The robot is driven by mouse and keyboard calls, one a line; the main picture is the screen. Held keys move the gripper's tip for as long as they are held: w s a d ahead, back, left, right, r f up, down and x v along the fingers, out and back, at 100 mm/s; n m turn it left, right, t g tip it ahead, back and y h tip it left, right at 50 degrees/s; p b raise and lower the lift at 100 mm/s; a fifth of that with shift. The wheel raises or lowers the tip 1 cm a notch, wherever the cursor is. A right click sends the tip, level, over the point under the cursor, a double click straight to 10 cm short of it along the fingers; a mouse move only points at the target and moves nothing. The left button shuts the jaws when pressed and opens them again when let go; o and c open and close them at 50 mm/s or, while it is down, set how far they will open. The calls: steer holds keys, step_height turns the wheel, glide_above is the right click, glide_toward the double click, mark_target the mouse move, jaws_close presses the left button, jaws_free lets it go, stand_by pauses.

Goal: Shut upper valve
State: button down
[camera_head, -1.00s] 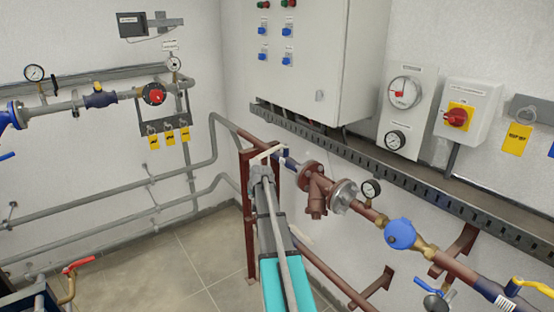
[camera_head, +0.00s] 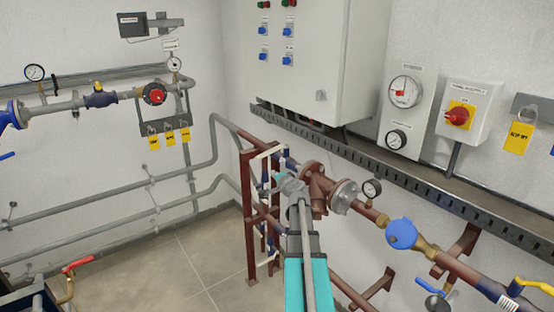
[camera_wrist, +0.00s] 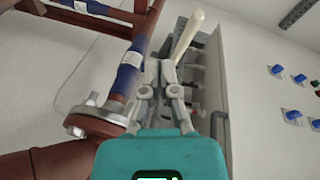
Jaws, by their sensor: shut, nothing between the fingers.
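The upper valve's cream lever (camera_wrist: 187,35) shows in the wrist view, slanting up and to the right just beyond my fingertips. Its lower end is close behind the right finger; I cannot tell if they touch. In the head view a pale lever-like bar (camera_head: 268,152) is at the top of the brown pipe stand. My gripper (camera_wrist: 160,70) is shut and empty, left of the lever in the wrist view. In the head view my gripper (camera_head: 279,178) is beside the stand, its fingertips hard to make out. The valve body is mostly hidden.
A brown pipe with a flange (camera_head: 344,196), a gauge (camera_head: 372,188) and a blue cap (camera_head: 401,234) runs right of my arm. A blue-banded pipe (camera_wrist: 127,72) is close left of my fingers. A control cabinet (camera_head: 310,60) hangs above.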

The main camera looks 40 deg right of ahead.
steer(key=s+d+r+m+h, duration=0.2)
steer(key=s+d+m+h, duration=0.1)
steer(key=s+m+h, duration=0.1)
steer(key=shift+s+d+r+m, duration=0.15)
steer(key=shift+s+r+m, duration=0.1)
steer(key=shift+s+m, duration=0.8)
glide_toward(275, 151)
steer(key=d+x, duration=0.1)
steer(key=x, duration=0.3)
steer(key=shift+w+a+f, duration=0.1)
steer(key=shift+w+a, duration=0.2)
steer(key=shift+w, duration=0.1)
